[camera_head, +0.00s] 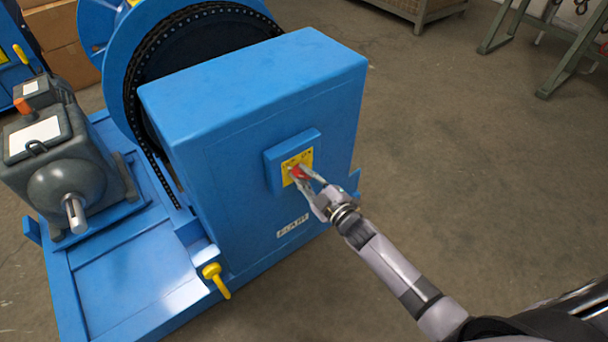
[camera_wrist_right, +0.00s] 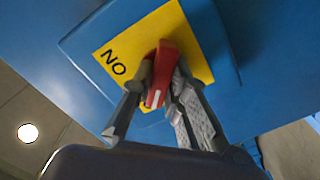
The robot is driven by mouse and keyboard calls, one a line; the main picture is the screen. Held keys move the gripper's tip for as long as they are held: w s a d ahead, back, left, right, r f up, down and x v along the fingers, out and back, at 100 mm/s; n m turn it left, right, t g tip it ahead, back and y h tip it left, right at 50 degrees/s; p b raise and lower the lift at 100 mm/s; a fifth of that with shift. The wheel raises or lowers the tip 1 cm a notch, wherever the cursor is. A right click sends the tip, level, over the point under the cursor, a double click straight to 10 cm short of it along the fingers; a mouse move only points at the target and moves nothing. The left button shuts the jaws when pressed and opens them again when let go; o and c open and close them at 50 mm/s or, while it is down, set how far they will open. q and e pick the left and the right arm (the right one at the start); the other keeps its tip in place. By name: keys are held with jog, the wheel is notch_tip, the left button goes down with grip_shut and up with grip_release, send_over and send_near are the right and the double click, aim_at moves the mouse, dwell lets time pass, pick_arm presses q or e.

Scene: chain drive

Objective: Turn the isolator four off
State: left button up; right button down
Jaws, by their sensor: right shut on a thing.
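The isolator is a red handle (camera_head: 298,172) on a yellow plate (camera_head: 291,163), fixed to a small blue box (camera_head: 272,169) on the side of a large blue housing. In the right wrist view the red handle (camera_wrist_right: 162,72) stands between my fingers, in front of the yellow plate (camera_wrist_right: 110,48), where the letters "NO" show. My right gripper (camera_head: 302,177) is shut on the red handle; it also shows in the right wrist view (camera_wrist_right: 160,85). The plate's other markings are partly hidden by my fingers. My left gripper is not in view.
The blue housing (camera_head: 235,100) stands on a blue base (camera_head: 140,280). A chain wheel (camera_head: 190,45) and a grey motor unit (camera_head: 65,165) are at the left. A yellow handle (camera_head: 216,280) sticks out low at the front. The floor (camera_head: 450,150) to the right is clear.

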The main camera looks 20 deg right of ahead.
dwell(0.3)
jog(key=c, duration=1.6)
grip_release()
jog(key=shift+o, duration=0.2)
jog(key=v, duration=1.2)
